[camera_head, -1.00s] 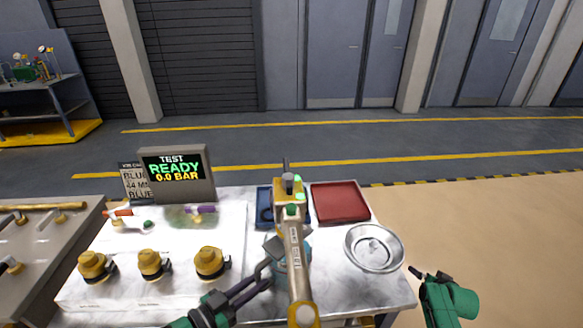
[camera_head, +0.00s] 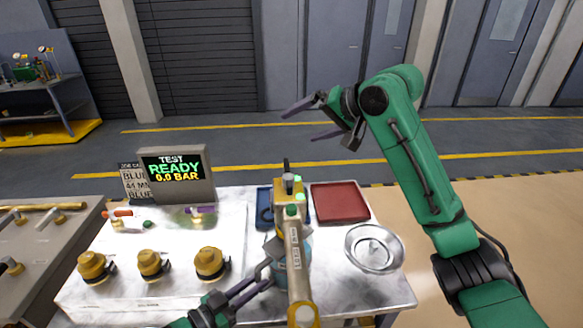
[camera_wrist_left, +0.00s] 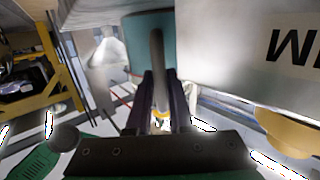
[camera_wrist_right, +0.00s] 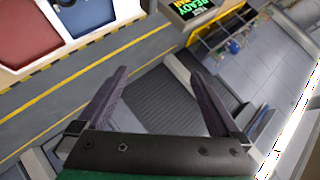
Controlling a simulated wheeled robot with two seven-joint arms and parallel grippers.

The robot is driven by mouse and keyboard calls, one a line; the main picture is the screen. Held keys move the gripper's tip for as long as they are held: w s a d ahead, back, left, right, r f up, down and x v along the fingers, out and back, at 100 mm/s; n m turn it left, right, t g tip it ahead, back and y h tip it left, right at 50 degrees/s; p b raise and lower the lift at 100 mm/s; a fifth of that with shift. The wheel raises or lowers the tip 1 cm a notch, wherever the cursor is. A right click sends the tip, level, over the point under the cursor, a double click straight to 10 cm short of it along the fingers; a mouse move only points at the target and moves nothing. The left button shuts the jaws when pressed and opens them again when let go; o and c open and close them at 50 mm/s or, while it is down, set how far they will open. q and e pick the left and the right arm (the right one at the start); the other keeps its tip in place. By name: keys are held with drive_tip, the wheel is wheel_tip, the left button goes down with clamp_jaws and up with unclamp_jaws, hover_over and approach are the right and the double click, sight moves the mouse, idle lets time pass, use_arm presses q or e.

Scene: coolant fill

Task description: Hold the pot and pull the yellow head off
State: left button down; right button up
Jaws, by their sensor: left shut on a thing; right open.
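The teal pot (camera_head: 306,250) stands on the bench, mostly hidden under the yellow head (camera_head: 288,187). The head has green lights, a grey knob on top and a long pale labelled arm (camera_head: 295,255) reaching toward me. My left gripper (camera_head: 262,281) is shut on the pot's grey handle (camera_wrist_left: 158,65), at the pot's left side. The pot's teal wall (camera_wrist_left: 135,40) shows close in the left wrist view. My right gripper (camera_head: 306,120) is open and empty, raised above and beyond the bench's far side; its spread fingers also show in the right wrist view (camera_wrist_right: 160,75).
A red tray (camera_head: 340,203) and a blue tray (camera_head: 264,208) lie behind the pot. A round metal dish (camera_head: 374,262) is at the right. Several brass fittings (camera_head: 150,264) and a display reading READY, 0.0 BAR (camera_head: 176,170) stand at the left.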

drive_tip(key=shift+n+g+h, duration=0.6)
drive_tip(key=shift+n+g, duration=0.2)
drive_tip(key=s+a, duration=0.1)
drive_tip(key=s+a+r, duration=0.1)
drive_tip(key=s+a, duration=0.2)
drive_tip(key=s, duration=0.1)
drive_tip(key=shift+a+r, duration=0.25)
drive_tip(key=shift+a, duration=0.1)
drive_tip(key=g+h, duration=0.1)
drive_tip(key=h, duration=0.1)
hover_over(289, 179)
drive_tip(key=a, duration=0.2)
use_arm(q)
drive_tip(key=shift+s+a, duration=0.1)
use_arm(e)
drive_tip(key=s+h, duration=0.1)
drive_tip(key=s+d+f+h, duration=0.1)
drive_tip(key=s+h, duration=0.1)
drive_tip(key=s+f+g+h, duration=0.1)
drive_tip(key=s, duration=0.1)
drive_tip(key=shift+s+d+f+n+h, duration=0.2)
drive_tip(key=shift+d+f+n+h, duration=0.1)
drive_tip(key=shift+d+h, duration=0.1)
drive_tip(key=x, duration=1.2)
clamp_jaws()
drive_tip(key=shift+w+d+r, duration=0.1)
drive_tip(key=shift+r, duration=3.2)
